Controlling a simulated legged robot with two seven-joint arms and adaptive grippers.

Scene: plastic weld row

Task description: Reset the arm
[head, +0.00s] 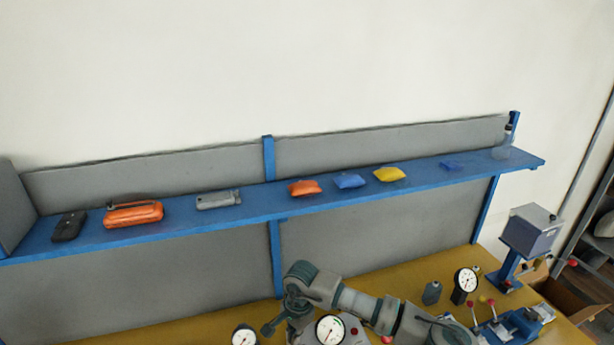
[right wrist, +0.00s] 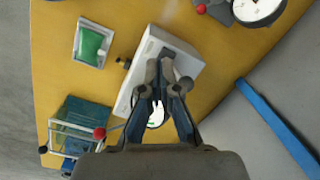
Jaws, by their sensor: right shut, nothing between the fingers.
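My right arm comes in from the lower right in the head view and bends down over the bench. My right gripper (head: 269,329) is near the bottom edge there, small and partly hard to make out. In the right wrist view its two dark fingers (right wrist: 158,88) come together at the tips, shut with nothing between them. They are over a pale box with a dial (right wrist: 190,67), which hides partly behind the fingers. I cannot tell whether they touch it. My left gripper is in neither view.
A blue shelf (head: 250,209) holds an orange case (head: 134,214), a grey device (head: 218,200), a black pouch (head: 68,227) and several small bags. On the yellow bench (head: 425,272) stand dial gauges (head: 466,281) and a grey box on a blue stand (head: 531,232). A green-filled tray (right wrist: 91,44) lies beside the pale box.

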